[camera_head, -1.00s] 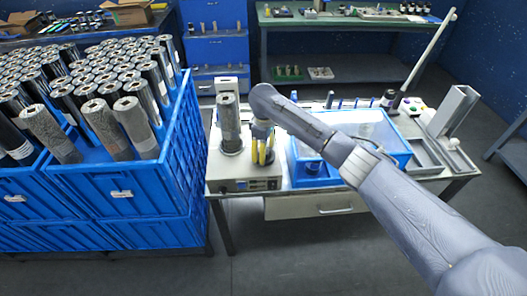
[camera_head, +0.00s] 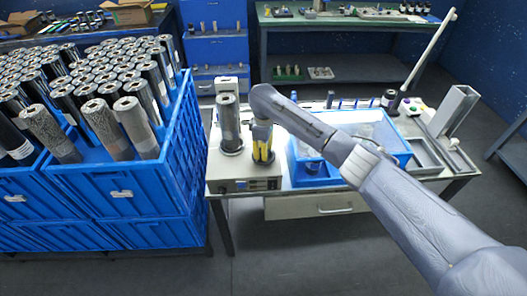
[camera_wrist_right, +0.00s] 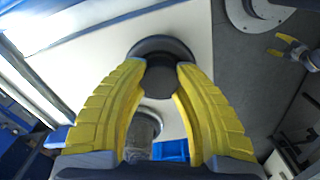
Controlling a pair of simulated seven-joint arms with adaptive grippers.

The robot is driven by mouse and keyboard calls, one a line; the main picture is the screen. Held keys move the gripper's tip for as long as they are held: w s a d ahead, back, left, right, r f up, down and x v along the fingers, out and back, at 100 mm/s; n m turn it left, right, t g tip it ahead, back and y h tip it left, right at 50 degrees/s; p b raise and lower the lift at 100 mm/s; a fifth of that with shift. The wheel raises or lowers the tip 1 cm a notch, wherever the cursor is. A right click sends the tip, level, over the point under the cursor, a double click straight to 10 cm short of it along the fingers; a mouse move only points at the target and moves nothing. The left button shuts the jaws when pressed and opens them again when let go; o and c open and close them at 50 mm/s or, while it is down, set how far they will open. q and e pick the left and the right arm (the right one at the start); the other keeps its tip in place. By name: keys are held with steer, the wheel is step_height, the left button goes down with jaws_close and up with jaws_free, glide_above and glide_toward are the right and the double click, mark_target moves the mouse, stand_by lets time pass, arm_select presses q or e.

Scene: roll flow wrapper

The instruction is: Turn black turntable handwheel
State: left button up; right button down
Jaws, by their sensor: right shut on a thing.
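The black handwheel (camera_wrist_right: 161,52) shows in the right wrist view as a dark round disc with a knob, between my yellow fingers. My right gripper (camera_wrist_right: 162,68) is shut on it, with one finger on each side. In the head view my right gripper (camera_head: 263,155) points down at the white machine (camera_head: 222,171), just right of the upright grey roll (camera_head: 229,118). The gripper hides the handwheel there. My left gripper (camera_wrist_right: 287,46) shows small at the right of the wrist view, its yellow fingers apart and empty. It is outside the head view.
A blue-framed clear box (camera_head: 306,178) stands close on the right of my right gripper. A blue crate (camera_head: 183,150) of upright rolls stands left of the table. A grey tray (camera_head: 424,157) and a pale upright profile (camera_head: 455,108) are at the table's right.

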steer(key=n, duration=0.9)
steer(key=shift+n, duration=0.4)
steer(key=n, duration=0.8)
steer(key=shift+n, duration=0.3)
steer(key=c, duration=0.9)
jaws_free()
steer(key=shift+o, duration=0.2)
steer(key=shift+r, duration=0.15)
